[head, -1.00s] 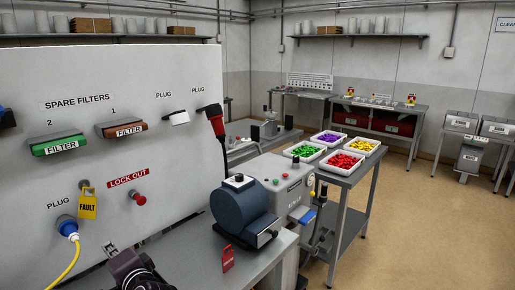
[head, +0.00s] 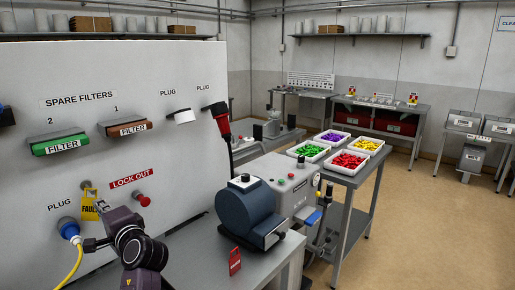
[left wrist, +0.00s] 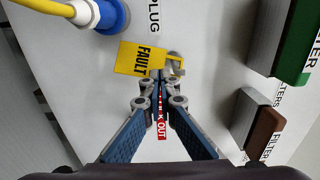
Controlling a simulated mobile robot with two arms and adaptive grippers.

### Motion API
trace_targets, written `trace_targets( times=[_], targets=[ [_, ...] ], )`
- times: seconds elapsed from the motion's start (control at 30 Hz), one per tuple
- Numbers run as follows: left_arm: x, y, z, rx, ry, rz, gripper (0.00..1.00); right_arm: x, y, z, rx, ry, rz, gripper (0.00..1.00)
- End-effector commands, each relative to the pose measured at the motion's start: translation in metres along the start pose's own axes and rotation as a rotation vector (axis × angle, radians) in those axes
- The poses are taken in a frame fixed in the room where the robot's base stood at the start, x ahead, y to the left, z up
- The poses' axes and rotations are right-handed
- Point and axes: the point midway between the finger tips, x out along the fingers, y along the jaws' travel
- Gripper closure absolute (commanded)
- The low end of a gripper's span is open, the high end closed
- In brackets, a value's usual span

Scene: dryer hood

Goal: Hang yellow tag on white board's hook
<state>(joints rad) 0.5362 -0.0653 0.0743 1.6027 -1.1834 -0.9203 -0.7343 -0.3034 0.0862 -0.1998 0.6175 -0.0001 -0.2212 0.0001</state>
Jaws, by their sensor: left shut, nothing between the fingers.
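The yellow FAULT tag (head: 89,203) is at the white board (head: 105,135), above and right of the blue plug. Its lower part is partly covered by my left gripper (head: 100,208). In the left wrist view the yellow tag (left wrist: 139,58) lies just beyond and left of my left gripper's fingertips (left wrist: 160,82). A metal hook-like piece (left wrist: 177,66) shows at the tag's right end; how the two join is not clear. My left gripper is shut and empty, with its tips close to the tag; contact cannot be told. My right gripper is not in view.
The blue plug (head: 69,229) with its yellow cable is close left of my gripper. A red knob (head: 141,200) under the LOCK OUT label is to the right. A dark blue machine (head: 247,211) and a red tag (head: 235,261) are on the grey table.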

Motion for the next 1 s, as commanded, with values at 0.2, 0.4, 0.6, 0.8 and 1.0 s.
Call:
trace_targets(
  times=[0.2,0.4,0.6,0.8,1.0],
  targets=[
    [0.008,0.000,0.000,-0.001,0.000,0.001,1.00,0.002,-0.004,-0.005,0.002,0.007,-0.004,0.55],
    [0.008,0.000,0.000,-0.002,0.000,0.001,1.00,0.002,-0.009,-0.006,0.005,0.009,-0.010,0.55],
    [0.009,0.000,0.000,-0.001,0.000,0.000,1.00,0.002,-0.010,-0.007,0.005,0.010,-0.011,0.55],
    [0.013,0.000,0.000,-0.002,0.000,0.000,1.00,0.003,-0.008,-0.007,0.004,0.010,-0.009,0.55],
    [0.017,-0.001,0.000,-0.001,0.000,-0.001,1.00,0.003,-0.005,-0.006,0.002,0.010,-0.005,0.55]
  ],
)
